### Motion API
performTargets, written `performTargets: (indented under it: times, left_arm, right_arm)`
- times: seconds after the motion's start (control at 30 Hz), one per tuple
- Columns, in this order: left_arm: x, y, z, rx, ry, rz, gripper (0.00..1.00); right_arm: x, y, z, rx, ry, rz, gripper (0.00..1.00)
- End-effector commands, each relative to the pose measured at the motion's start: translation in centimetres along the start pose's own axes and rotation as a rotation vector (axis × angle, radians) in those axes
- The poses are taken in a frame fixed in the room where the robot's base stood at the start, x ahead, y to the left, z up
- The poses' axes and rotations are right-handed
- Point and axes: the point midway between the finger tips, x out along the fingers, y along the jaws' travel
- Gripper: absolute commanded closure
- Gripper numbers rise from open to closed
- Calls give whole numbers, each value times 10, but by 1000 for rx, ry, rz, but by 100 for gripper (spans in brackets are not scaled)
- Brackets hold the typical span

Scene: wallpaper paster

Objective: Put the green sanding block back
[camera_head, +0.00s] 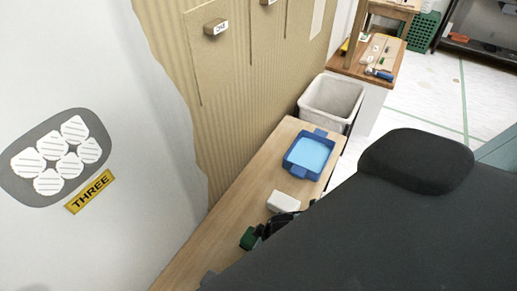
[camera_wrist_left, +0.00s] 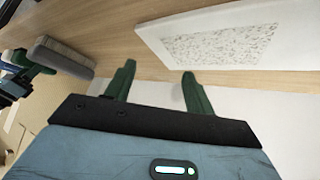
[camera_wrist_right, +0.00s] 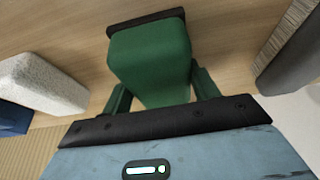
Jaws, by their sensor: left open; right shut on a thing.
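The green sanding block (camera_wrist_right: 150,60) sits between the fingers of my right gripper (camera_wrist_right: 162,95), with a dark strip along its far edge. In the head view the green block (camera_head: 250,238) is over the wooden table (camera_head: 240,200), partly hidden. I cannot tell whether it touches the table. In the left wrist view my left gripper (camera_wrist_left: 156,78) is open with nothing between its fingers. It faces the wooden surface near a white board with a speckled panel (camera_wrist_left: 220,42). A large dark part of my own arm covers the right of the head view.
A white block (camera_head: 283,201) and a blue tray with light blue contents (camera_head: 308,157) stand farther along the table. A pale bin (camera_head: 332,98) stands past the table end. A papered wall borders the left.

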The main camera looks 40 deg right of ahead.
Motion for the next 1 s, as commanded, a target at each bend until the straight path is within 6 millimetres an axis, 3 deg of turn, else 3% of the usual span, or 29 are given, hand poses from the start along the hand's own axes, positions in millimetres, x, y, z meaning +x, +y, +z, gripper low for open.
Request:
performTargets:
  times: [0.73,0.77,0.9,1.0]
  left_arm:
    - [1,0,4,-2,-6,1,46]
    - [1,0,3,-1,-5,1,46]
    - [1,0,3,-1,-5,1,46]
    - [1,0,3,-1,-5,1,46]
  right_arm:
    - [15,0,5,0,2,0,64]
    - [14,0,5,0,2,1,36]
    - [14,0,4,0,3,1,18]
    - [14,0,4,0,3,1,18]
